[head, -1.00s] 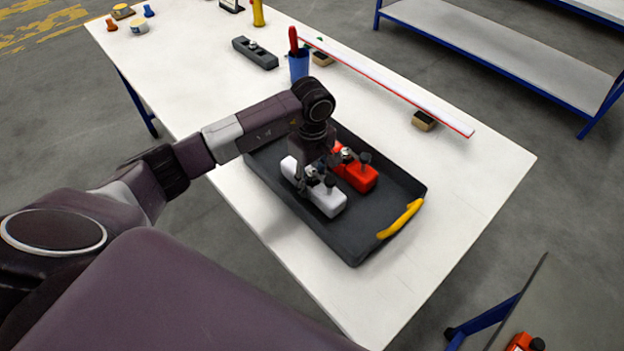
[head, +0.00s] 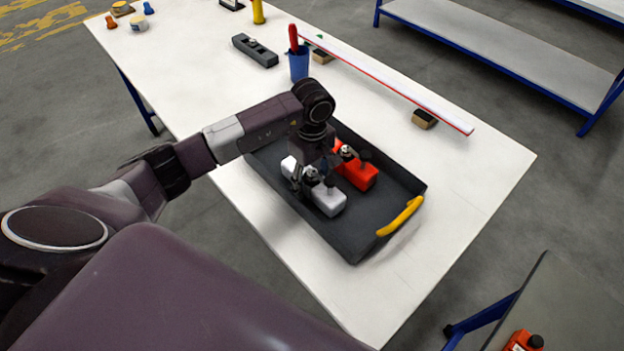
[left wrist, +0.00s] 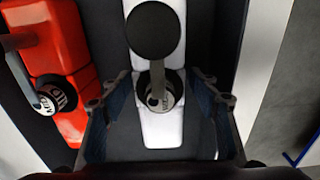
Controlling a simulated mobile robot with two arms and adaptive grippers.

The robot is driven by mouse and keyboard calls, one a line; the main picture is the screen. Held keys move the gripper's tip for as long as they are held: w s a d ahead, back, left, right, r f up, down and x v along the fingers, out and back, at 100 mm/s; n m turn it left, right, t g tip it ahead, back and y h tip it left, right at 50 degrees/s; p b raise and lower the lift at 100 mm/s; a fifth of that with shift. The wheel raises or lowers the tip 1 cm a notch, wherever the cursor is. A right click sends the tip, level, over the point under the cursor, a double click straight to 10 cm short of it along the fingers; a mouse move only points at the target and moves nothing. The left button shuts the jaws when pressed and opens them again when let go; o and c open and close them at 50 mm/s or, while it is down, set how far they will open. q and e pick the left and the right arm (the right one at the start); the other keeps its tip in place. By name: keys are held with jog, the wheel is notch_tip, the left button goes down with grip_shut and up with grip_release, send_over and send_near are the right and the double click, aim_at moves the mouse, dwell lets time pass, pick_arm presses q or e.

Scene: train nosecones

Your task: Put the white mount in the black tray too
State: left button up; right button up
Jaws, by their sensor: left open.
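The white mount (head: 328,200) lies in the black tray (head: 362,243), beside a red mount (head: 360,176). In the left wrist view the white mount (left wrist: 163,131) has a dark round knob and a metal collar on top. My left gripper (head: 312,182) is over the white mount, pointing down. In the left wrist view its fingers (left wrist: 160,115) are spread on either side of the mount, with gaps between. The red mount (left wrist: 58,50) also shows there, at the left. The gripper hides part of the white mount in the head view. My right gripper is not in view.
The tray has a yellow handle (head: 400,217) at its near right end. On the white table (head: 470,200) stand a blue cup (head: 299,65), a long white-red strip (head: 400,88) and a dark grey mount (head: 255,50). The table's right side is clear.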

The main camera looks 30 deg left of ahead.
pick_arm(q)
notch_tip(320, 180, up, 11)
jog(key=b, duration=0.4)
jog(key=shift+f, duration=0.1)
jog(key=shift+r, duration=0.6)
